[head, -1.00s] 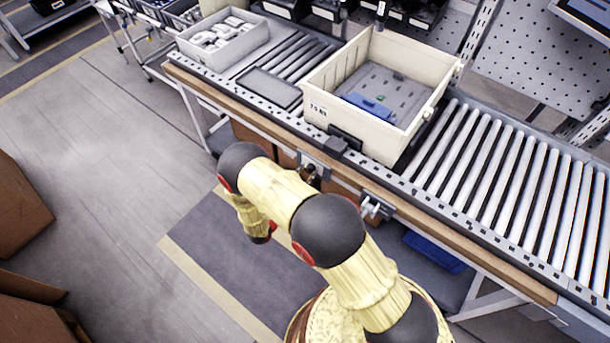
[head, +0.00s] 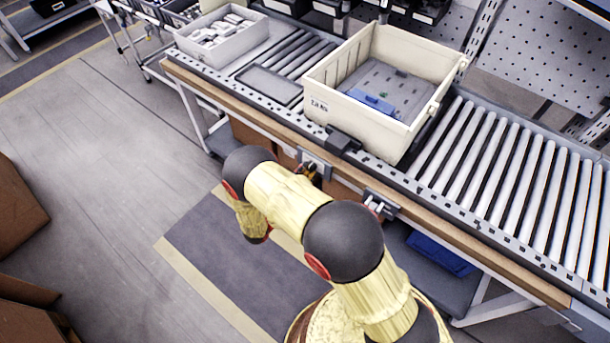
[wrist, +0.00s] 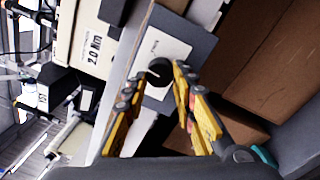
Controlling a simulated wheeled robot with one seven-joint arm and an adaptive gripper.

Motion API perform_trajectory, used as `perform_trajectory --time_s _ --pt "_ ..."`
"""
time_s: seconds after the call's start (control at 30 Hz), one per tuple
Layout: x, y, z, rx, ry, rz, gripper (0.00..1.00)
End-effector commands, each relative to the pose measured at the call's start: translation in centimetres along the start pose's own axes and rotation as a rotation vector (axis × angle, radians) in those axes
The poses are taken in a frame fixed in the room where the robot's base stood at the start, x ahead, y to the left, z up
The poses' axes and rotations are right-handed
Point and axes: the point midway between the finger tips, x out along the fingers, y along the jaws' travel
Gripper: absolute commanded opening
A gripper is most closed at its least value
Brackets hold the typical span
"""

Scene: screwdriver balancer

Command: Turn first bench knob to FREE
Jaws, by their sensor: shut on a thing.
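The black bench knob (wrist: 158,72) sits on a white-labelled plate on the bench front in the wrist view. My gripper (wrist: 160,73) has its yellow fingers on either side of the knob and is shut on it. The label's small print is too blurred to read, so I cannot tell the knob's setting. In the head view, the knob's grey plate (head: 318,162) is on the wooden bench edge, and my arm partly hides the knob and gripper.
A second bracket (head: 381,203) is on the bench edge to the right. A cream tote (head: 437,100) with grey and blue contents stands on the roller conveyor (head: 500,165). A grey bin (head: 213,52) is at the back left. Brown cardboard (wrist: 255,60) is near the gripper.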

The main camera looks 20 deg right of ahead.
Motion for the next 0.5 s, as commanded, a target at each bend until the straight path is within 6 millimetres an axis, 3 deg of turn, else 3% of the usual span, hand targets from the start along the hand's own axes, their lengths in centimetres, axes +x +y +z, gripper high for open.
perform_trajectory --time_s 0.5 --pt "-0.03 -0.12 -0.12 0.458 -0.025 0.004 0.01"
